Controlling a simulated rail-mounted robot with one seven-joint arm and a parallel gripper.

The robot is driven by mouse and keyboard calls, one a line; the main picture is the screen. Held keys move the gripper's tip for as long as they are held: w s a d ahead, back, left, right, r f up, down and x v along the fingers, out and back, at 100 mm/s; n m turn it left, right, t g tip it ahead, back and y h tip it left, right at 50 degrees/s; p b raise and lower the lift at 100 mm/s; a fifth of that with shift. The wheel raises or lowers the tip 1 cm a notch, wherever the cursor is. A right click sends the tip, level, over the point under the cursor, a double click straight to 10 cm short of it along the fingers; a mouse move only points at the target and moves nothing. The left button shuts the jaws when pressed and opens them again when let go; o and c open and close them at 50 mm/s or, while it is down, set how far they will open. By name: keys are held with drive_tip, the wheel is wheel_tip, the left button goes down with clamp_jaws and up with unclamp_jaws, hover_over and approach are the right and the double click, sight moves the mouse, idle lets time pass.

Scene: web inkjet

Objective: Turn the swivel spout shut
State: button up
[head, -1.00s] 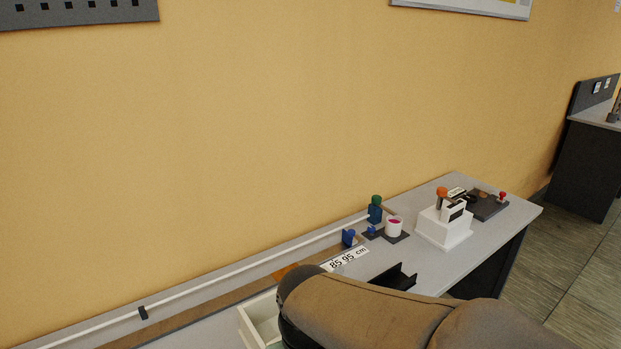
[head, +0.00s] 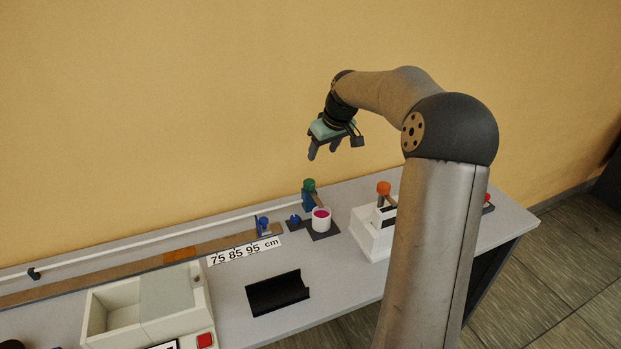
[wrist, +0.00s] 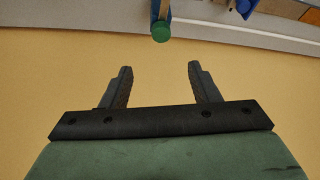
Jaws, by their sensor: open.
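The swivel spout is probably the small blue post (head: 308,201) with a green cap (head: 309,185) on top, standing at the back of the bench. A thin brownish arm reaches from it towards a white cup (head: 320,222) with magenta inside. The cup partly hides where that arm ends. My gripper (head: 323,153) is open and empty, in the air above the post, fingers pointing down. In the wrist view the green cap (wrist: 161,32) shows beyond the two open fingers (wrist: 160,68), not touching them, with part of the blue post (wrist: 160,10) above it.
A white box with an orange-topped lever (head: 384,188) stands right of the cup, partly behind my arm. A long white rail (head: 150,243) runs along the bench's back. A black holder (head: 278,292) and a white bin (head: 115,313) are in front. The wall is close behind.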

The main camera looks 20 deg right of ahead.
sight(310, 182)
drive_tip(key=p+x, duration=0.1)
drive_tip(key=x, duration=1.4)
drive_tip(key=shift+s+a+p, duration=0.15)
drive_tip(key=shift+p, duration=0.2)
clamp_jaws()
